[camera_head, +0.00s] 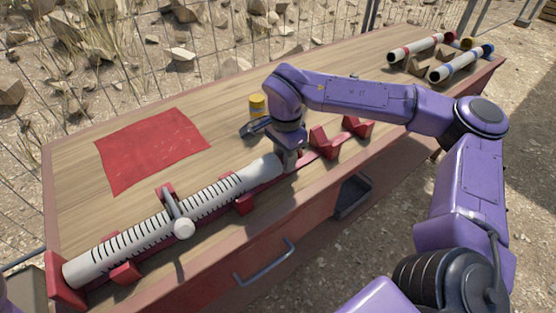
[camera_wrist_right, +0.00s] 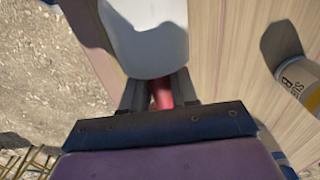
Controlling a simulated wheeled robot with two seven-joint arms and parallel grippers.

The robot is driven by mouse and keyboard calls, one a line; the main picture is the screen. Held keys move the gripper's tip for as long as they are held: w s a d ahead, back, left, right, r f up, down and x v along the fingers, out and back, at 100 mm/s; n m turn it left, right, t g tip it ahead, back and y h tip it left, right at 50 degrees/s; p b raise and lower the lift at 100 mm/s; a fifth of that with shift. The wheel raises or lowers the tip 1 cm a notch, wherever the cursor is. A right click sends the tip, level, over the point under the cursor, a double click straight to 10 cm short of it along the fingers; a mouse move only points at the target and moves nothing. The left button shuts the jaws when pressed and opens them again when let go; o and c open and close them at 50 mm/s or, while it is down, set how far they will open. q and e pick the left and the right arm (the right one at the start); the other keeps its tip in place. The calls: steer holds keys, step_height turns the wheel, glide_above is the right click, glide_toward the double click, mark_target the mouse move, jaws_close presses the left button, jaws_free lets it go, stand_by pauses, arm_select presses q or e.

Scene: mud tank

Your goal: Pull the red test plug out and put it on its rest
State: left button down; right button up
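A long white tube (camera_head: 225,190) with black slots lies in a red cradle along the table's front. My right gripper (camera_head: 291,160) is at the tube's right end, pointing down. In the right wrist view the tube's pale end (camera_wrist_right: 150,45) lies just beyond the fingers. The red test plug (camera_wrist_right: 162,94) shows between the fingers of my right gripper (camera_wrist_right: 160,92), which look closed on it. The gripper hides the plug in the head view. Two red V-shaped supports (camera_head: 323,143) stand empty to the right of the gripper. My left gripper is not in view.
A grey clamp with a white knob (camera_head: 184,229) crosses the tube. A red cloth (camera_head: 152,148) lies at the back left. Striped tubes (camera_head: 462,64) lie at the far right.

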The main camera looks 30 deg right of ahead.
steer(key=shift+d+r+p, duration=0.1)
steer(key=shift+d+p, duration=0.25)
steer(key=shift+c, duration=0.3)
steer(key=shift+w+d+p, duration=0.2)
steer(key=shift+d+p, duration=1.3)
steer(key=shift+d, duration=0.85)
step_height(320, 180, up, 7)
steer(key=p, duration=0.9)
steer(key=shift+r, duration=0.15)
